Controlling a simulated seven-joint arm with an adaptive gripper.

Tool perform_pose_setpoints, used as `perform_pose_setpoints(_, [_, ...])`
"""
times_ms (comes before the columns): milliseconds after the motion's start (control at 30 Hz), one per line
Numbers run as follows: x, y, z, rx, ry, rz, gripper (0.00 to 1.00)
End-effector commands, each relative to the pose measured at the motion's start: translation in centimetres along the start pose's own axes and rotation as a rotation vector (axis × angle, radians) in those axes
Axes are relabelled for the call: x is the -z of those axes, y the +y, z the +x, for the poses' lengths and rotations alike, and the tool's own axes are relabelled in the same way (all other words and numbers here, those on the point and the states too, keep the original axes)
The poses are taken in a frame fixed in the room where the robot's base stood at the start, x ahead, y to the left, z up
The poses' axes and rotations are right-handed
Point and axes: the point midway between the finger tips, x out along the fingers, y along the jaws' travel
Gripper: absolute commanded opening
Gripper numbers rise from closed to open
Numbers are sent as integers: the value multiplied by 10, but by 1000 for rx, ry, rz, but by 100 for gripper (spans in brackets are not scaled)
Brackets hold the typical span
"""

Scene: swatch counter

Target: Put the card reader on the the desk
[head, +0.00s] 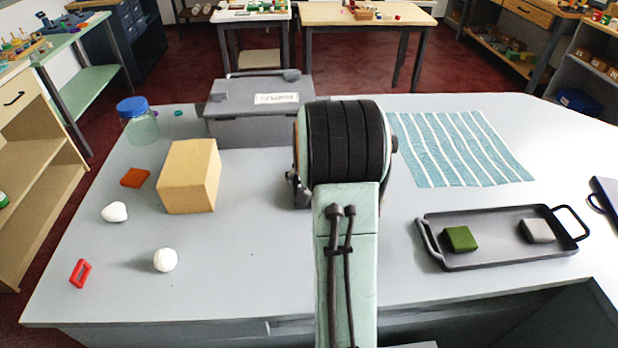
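The desk (235,255) is a broad light grey surface that fills the middle of the head view. I cannot make out a card reader for certain in this view. My arm rises from the bottom centre, and its large dark joint covers the middle of the desk. My gripper is not visible; whether it is open or holding something does not show. Anything behind the arm is hidden.
On the left are a blue-lidded jar (138,122), tan box (190,176), rust block (134,178), white ball (165,260), white lump (114,212) and red frame (80,273). A labelled grey case (235,100) stands behind. Right: striped cloth (460,148), black tray (490,252) holding two blocks.

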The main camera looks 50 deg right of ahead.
Motion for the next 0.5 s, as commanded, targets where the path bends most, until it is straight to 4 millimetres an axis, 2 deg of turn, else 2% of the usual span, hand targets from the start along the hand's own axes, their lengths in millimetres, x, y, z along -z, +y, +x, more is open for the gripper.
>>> perform_pose_setpoints(67, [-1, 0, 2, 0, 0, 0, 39])
perform_pose_setpoints(100, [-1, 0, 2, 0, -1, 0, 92])
perform_pose_setpoints(133, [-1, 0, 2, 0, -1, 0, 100])
perform_pose_setpoints(500, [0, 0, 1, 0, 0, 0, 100])
